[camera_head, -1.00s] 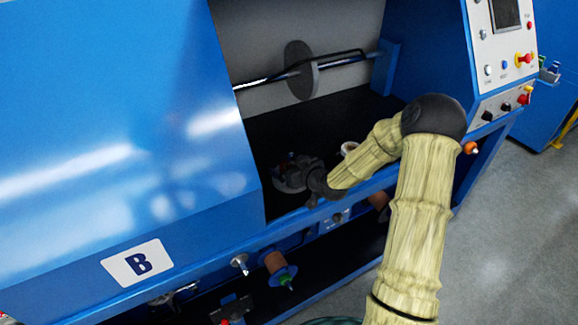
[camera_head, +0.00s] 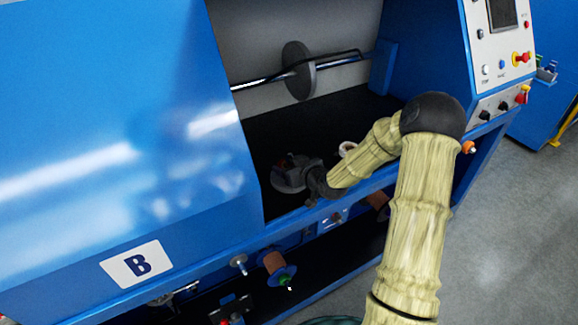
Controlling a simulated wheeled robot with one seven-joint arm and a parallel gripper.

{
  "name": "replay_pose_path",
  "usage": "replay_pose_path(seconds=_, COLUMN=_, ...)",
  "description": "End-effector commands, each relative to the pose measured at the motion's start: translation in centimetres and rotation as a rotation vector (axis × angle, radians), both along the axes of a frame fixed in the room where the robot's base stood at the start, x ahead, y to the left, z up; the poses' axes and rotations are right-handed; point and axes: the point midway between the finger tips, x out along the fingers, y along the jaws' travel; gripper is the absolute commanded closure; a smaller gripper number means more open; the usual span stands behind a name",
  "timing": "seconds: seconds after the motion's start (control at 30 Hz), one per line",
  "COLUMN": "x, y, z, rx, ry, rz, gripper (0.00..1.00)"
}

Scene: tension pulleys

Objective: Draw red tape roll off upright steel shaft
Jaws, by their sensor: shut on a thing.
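My gripper (camera_head: 292,169) is inside the open bay of the blue machine, low over its dark floor near the front edge. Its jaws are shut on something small. A small dark red patch (camera_head: 283,161) shows at the jaws and seems to be the red tape roll, mostly hidden by the gripper. A grey rounded shape lies just under the jaws; I cannot tell whether it is a part of the gripper. The upright steel shaft cannot be made out, nor whether the roll is still around it.
A white ring-shaped roll (camera_head: 347,148) lies close behind my forearm. A horizontal steel bar with a grey disc (camera_head: 298,70) crosses the back of the bay. The blue front rail (camera_head: 345,198) runs below my wrist. A copper-coloured spool (camera_head: 275,263) sits beneath it.

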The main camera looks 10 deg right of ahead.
Motion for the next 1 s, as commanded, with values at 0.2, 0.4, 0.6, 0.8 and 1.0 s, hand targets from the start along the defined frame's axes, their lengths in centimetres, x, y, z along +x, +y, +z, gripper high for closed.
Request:
replay_pose_path(seconds=0.2, x=0.0, y=-0.1, z=0.5, rx=0.0, ry=-0.001, rz=-0.001, gripper=0.65)
replay_pose_path(seconds=0.4, x=0.0, y=-0.1, z=0.8, rx=0.0, ry=-0.001, rz=-0.001, gripper=0.65)
replay_pose_path(seconds=0.6, x=0.0, y=-0.1, z=1.1, rx=0.0, ry=-0.001, rz=-0.001, gripper=0.65)
replay_pose_path(seconds=0.8, x=0.0, y=0.0, z=1.4, rx=0.0, ry=-0.001, rz=-0.001, gripper=0.65)
replay_pose_path(seconds=1.0, x=0.0, y=0.0, z=1.8, rx=0.0, ry=-0.001, rz=-0.001, gripper=0.65)
